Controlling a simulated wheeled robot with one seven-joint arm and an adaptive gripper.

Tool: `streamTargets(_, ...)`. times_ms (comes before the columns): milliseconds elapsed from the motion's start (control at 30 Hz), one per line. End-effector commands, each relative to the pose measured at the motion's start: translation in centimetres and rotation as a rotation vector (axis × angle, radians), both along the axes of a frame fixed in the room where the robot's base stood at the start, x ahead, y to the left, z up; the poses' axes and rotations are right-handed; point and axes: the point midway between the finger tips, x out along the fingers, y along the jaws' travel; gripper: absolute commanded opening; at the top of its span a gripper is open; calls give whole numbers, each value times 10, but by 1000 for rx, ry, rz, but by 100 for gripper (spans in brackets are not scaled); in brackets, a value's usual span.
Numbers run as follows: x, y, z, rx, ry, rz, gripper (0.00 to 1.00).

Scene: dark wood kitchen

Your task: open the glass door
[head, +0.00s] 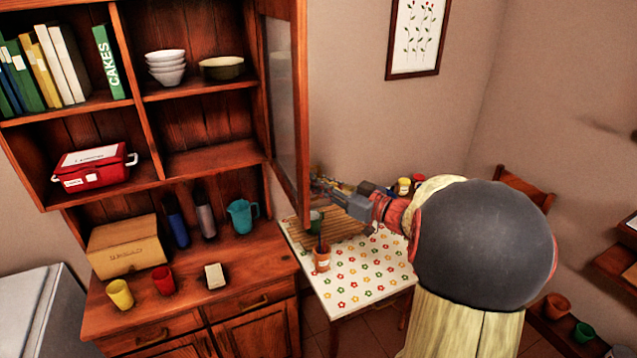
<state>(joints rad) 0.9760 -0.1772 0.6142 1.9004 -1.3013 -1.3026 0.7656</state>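The glass door (284,100) has a reddish wood frame around a glass pane. It hangs at the right end of the upper cupboard and stands swung out from it, so the shelves behind are in plain view. My gripper (322,186) is at the lower right of the door, beside the outer edge of its frame. The door frame partly covers the fingertips, and they are small and dark here. I cannot tell whether they touch the door or a handle, or whether they are open or shut.
Open shelves hold white bowls (166,66), a dark bowl (221,68), books and a red box (94,167). A small table (366,287) with a flowered cloth stands beneath my arm.

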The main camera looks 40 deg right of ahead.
Motion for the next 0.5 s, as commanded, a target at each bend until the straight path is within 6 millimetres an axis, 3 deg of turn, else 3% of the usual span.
streamTargets(267,-2,-1,0,0,1,-1,12)
streamTargets(500,-33,-9,0,-1,1,-5,12)
